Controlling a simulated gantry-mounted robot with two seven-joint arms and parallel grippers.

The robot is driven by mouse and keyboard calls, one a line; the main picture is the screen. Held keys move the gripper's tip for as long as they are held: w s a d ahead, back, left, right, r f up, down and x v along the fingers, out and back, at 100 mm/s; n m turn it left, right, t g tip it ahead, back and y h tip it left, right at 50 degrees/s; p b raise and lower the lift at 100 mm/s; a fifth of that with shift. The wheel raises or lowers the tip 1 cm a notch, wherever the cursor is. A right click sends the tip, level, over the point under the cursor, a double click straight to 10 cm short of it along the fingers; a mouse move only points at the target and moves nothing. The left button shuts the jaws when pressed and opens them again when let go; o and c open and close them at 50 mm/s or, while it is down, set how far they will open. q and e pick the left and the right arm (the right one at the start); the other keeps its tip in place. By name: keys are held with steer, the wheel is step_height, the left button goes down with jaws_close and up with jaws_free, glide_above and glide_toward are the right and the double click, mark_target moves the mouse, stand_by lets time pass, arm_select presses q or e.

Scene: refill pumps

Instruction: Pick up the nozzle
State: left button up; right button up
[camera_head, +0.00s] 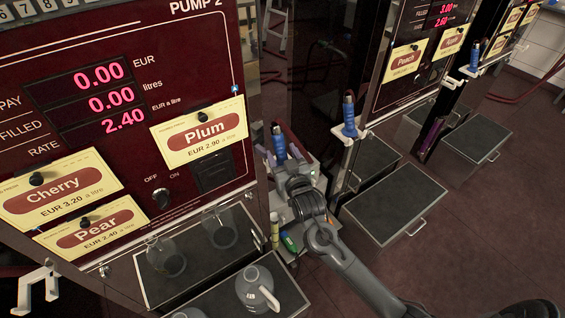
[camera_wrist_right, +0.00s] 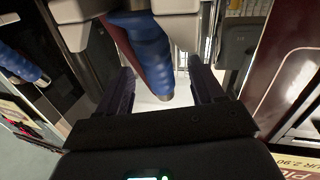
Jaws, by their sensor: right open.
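A nozzle with a blue ribbed grip (camera_head: 278,143) stands between Pump 2 and the pump to its right. My right gripper (camera_head: 284,163) is right at it, partly hidden by its own wrist. In the right wrist view, the blue grip (camera_wrist_right: 148,48) shows between the two open fingers of the gripper (camera_wrist_right: 160,78), with room on either side. I cannot tell whether a finger touches it. A second blue nozzle (camera_head: 349,116) hangs upright in a white holder further right. My left gripper is not in view.
Pump 2's panel (camera_head: 135,140) fills the left. A grey jug (camera_head: 257,288) stands on a dark tray below it. A green item (camera_head: 288,242) lies near my right arm. An empty white holder (camera_head: 37,288) is at lower left. Dark floor lies open at right.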

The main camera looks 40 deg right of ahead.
steer(key=shift+w+d+f, duration=0.1)
steer(key=shift+w+d, duration=0.15)
steer(key=shift+w, duration=0.1)
steer(key=shift+b+x, duration=1.15)
steer(key=shift+x, duration=1.25)
steer(key=shift+s, duration=0.1)
steer(key=c, duration=1.2)
